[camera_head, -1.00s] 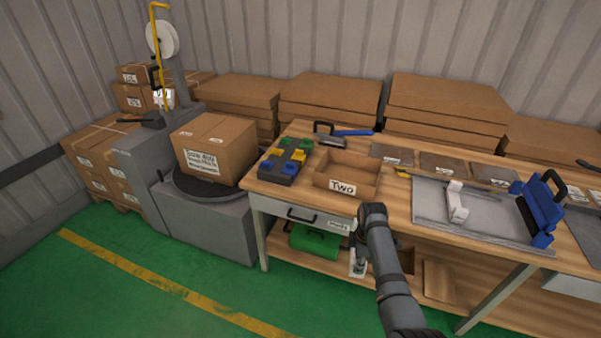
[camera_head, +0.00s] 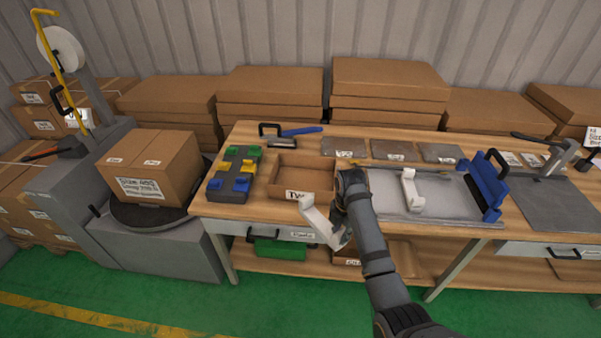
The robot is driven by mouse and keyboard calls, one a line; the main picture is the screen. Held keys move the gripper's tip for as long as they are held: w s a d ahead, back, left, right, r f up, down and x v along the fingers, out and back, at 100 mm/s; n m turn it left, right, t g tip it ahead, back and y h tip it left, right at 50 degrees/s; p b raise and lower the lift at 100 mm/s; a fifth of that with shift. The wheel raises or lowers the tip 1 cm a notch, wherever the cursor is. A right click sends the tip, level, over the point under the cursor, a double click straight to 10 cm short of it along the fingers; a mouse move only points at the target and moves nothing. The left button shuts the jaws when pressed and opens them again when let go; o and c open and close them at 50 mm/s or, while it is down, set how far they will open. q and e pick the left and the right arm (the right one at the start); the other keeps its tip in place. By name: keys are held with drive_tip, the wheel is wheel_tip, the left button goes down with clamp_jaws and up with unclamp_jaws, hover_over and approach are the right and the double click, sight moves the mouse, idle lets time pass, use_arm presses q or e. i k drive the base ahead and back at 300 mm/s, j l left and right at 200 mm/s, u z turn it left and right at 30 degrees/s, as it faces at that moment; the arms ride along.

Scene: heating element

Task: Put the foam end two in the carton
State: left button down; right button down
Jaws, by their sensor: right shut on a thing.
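A white foam end (camera_head: 321,224) is in my right gripper (camera_head: 341,236), in front of the workbench's front edge. The piece is tilted, with its upper end just before the label of an open cardboard carton (camera_head: 284,206). The carton is marked "Two", partly covered by the foam, and its visible inside looks empty. My right gripper is shut on the foam end, below and to the right of the carton; the wrist hides part of the fingers. A second white foam piece (camera_head: 410,190) stands on the grey plate on the bench. My left gripper is not in view.
A tray of green, yellow and blue blocks (camera_head: 232,178) lies left of the carton. A blue-handled tool (camera_head: 292,132) lies behind it. A blue clamp-like fixture (camera_head: 488,184) stands on the right. A closed box (camera_head: 152,168) sits on a turntable at left.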

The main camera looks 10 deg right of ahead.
sight(303, 184)
drive_tip(key=i, duration=1.05)
